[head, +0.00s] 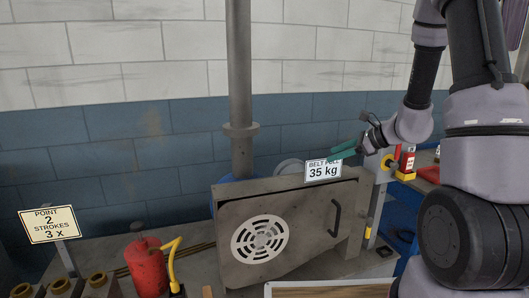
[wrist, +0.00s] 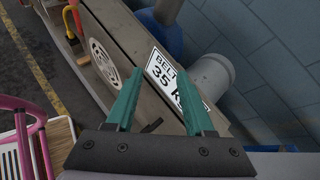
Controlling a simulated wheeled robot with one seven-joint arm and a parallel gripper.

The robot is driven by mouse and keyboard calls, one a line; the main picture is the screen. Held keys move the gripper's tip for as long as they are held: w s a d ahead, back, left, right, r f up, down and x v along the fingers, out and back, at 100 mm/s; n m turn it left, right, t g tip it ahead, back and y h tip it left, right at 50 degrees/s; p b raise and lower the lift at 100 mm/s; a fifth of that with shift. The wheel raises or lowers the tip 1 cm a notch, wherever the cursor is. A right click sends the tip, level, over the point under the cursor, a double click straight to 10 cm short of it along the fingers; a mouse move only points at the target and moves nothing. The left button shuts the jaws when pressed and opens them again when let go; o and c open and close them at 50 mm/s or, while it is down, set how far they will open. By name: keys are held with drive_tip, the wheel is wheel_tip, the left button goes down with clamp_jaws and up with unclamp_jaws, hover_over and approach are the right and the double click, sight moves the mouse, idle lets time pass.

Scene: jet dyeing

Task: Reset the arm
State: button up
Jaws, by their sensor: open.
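My gripper (head: 345,150) is at the upper right of the machine guard in the head view, with its green fingers pointing left, close to the "BELT PULL 35 kg" sign (head: 323,169). In the wrist view the two green fingers (wrist: 157,108) are spread apart with nothing held between them. The sign (wrist: 168,78) shows beyond and between the fingers there, its lower part partly covered by the right finger. My arm comes in from the right side of the head view. Whether the fingers touch the sign cannot be told.
A metal guard box (head: 310,215) with a round vent and a black handle stands below the gripper. A vertical pipe (head: 239,90) rises behind it. A red can (head: 146,265) and a "POINT 2" sign (head: 50,223) are at left. A red-and-yellow device (head: 405,165) is near my arm.

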drive_tip(key=s+a+r+n+g+h, duration=0.1)
drive_tip(key=s+a+r+n+g, duration=0.25)
drive_tip(key=s+r+n, duration=0.8)
drive_tip(key=s+d+r+n+t+h, duration=0.4)
drive_tip(key=s+d+r+n+h, duration=0.1)
drive_tip(key=s+r, duration=0.4)
drive_tip(key=s+n+h, duration=0.1)
drive_tip(key=s, duration=0.1)
drive_tip(key=shift+s, duration=0.4)
drive_tip(key=shift+c, duration=0.2)
